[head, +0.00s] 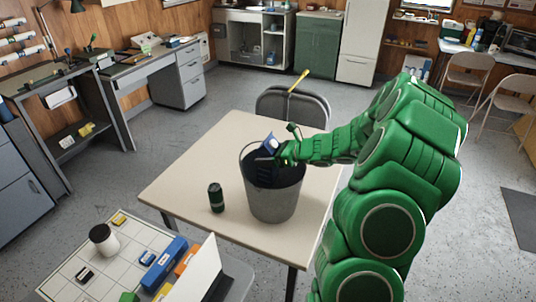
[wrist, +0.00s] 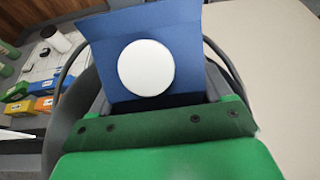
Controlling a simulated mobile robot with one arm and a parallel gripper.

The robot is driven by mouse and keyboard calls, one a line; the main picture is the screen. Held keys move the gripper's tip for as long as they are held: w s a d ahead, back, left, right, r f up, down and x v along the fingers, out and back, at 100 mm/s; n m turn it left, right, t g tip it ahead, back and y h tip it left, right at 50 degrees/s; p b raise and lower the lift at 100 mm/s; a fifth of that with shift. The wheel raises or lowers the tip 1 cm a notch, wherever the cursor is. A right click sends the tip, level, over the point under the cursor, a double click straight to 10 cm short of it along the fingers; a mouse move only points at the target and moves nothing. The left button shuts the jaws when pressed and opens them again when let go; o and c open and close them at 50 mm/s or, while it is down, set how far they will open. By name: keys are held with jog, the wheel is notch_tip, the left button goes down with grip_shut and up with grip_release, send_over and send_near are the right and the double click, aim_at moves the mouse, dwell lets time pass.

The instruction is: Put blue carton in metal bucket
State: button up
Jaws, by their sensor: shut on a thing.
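The metal bucket (head: 275,200) stands upright on the beige table, with its handle raised. My gripper (head: 279,154) is at the bucket's opening, shut on the blue carton (head: 270,144). The carton is tilted, and its upper part shows above the rim; its lower part is hidden. In the wrist view the blue carton (wrist: 188,35) carries a white round spot and fills the top middle. The dark bucket rim and handle (wrist: 68,82) curve around it. I cannot tell whether the carton touches the bucket.
A dark green can (head: 216,197) stands on the beige table (head: 190,180) left of the bucket. A folding chair (head: 292,106) is behind the table. A gridded white table (head: 110,270) with a white jar (head: 103,238) and several coloured boxes is at the lower left.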

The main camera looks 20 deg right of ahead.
jog(key=o, duration=1.7)
jog(key=shift+r, duration=0.1)
